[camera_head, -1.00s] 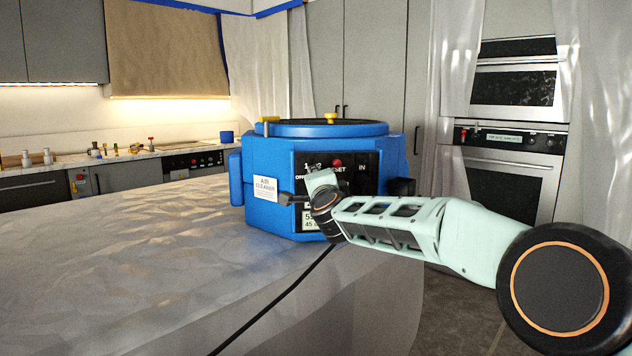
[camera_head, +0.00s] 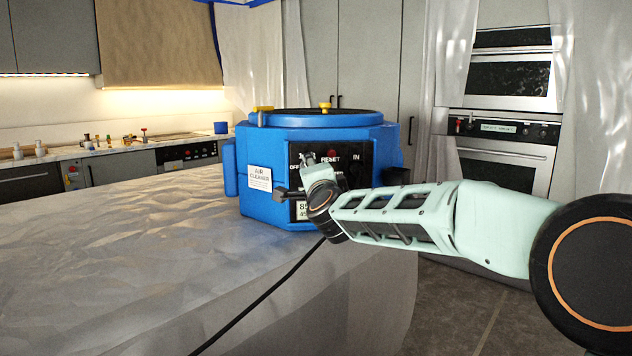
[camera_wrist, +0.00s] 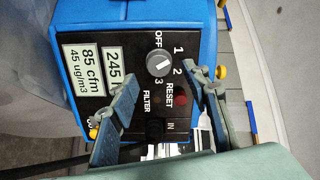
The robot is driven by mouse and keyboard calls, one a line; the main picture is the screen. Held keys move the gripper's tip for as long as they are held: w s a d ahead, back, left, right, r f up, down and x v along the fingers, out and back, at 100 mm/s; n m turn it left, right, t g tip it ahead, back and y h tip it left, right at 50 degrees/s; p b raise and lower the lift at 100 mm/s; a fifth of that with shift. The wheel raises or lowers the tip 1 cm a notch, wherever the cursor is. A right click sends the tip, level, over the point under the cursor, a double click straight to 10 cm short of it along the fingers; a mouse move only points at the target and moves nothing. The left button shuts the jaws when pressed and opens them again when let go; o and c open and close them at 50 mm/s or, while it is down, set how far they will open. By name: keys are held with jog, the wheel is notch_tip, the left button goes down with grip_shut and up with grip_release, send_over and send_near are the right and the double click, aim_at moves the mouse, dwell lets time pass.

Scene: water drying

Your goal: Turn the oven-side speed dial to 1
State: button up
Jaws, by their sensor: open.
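A blue air cleaner (camera_head: 262,145) stands on a plastic-covered counter. Its black panel, partly hidden by my arm in the head view, shows in the wrist view (camera_wrist: 108,25). The grey speed dial (camera_wrist: 160,63) has OFF, 1, 2 and 3 marked around it. A white mark shows on its face, but I cannot tell exactly which setting it points to. My gripper (camera_wrist: 162,76) is open, with its fingers spread on either side of the dial and apart from it. In the head view my gripper (camera_head: 295,178) is in front of the panel.
A red RESET button (camera_wrist: 181,99) sits beside the dial, near my gripper's finger. A black cable (camera_head: 270,292) hangs over the counter (camera_head: 110,245). Wall ovens (camera_head: 508,130) stand at the back right. The counter left of the cleaner is clear.

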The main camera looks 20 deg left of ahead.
jog(key=v, duration=0.8)
jog(key=shift+a, duration=0.1)
